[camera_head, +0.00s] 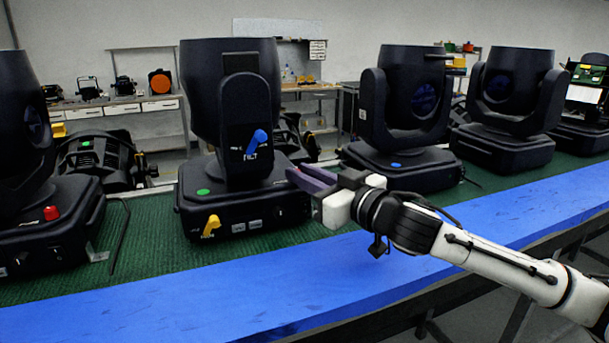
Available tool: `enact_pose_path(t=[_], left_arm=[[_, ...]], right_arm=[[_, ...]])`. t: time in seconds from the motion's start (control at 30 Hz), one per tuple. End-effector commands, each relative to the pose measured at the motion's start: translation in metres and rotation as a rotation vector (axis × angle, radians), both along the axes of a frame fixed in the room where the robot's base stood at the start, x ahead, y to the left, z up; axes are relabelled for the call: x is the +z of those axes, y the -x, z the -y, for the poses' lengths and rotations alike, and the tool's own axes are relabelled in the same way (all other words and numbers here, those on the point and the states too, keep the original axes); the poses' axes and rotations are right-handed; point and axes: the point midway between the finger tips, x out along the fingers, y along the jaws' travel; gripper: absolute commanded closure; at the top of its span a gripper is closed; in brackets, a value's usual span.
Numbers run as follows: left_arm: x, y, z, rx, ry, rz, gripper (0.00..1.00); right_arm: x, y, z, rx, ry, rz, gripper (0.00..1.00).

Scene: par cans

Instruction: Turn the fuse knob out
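The middle moving-head lamp (228,120) stands on the green mat, a blue lever (256,143) on its yoke. A yellow knob (211,226) sticks out low on the front of its base, at the left. Small lettering beside it is too small to read, so I cannot tell for sure that it is the fuse knob. A red knob (51,213) sits on the base of the far-left lamp. My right gripper (298,174) is at the right of the middle lamp's base, well apart from the yellow knob. Its fingers look close together, with nothing visible between them. My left gripper is out of view.
More black lamps (405,105) stand to the right on the green mat (150,250). A blue strip (180,305) runs along the table's front edge and is clear left of my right arm. A thin black cable lies between the left and middle lamps. Workbenches stand behind.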

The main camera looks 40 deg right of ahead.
Motion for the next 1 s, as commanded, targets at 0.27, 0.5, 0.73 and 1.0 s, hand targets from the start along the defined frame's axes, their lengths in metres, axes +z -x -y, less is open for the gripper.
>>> enact_pose_path(t=[0.27, 0.5, 0.73, 1.0], left_arm=[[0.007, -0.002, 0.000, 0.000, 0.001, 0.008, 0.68], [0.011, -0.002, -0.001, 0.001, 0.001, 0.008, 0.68], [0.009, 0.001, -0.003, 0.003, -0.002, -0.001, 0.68], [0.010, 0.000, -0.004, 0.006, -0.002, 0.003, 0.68]], right_arm=[[0.001, -0.001, -0.002, -0.048, -0.003, 0.003, 1.00], [0.001, -0.001, -0.006, -0.183, -0.005, 0.003, 1.00], [0.000, -0.002, -0.009, -0.313, -0.004, 0.001, 1.00], [-0.001, -0.002, -0.010, -0.399, 0.000, -0.003, 1.00]])
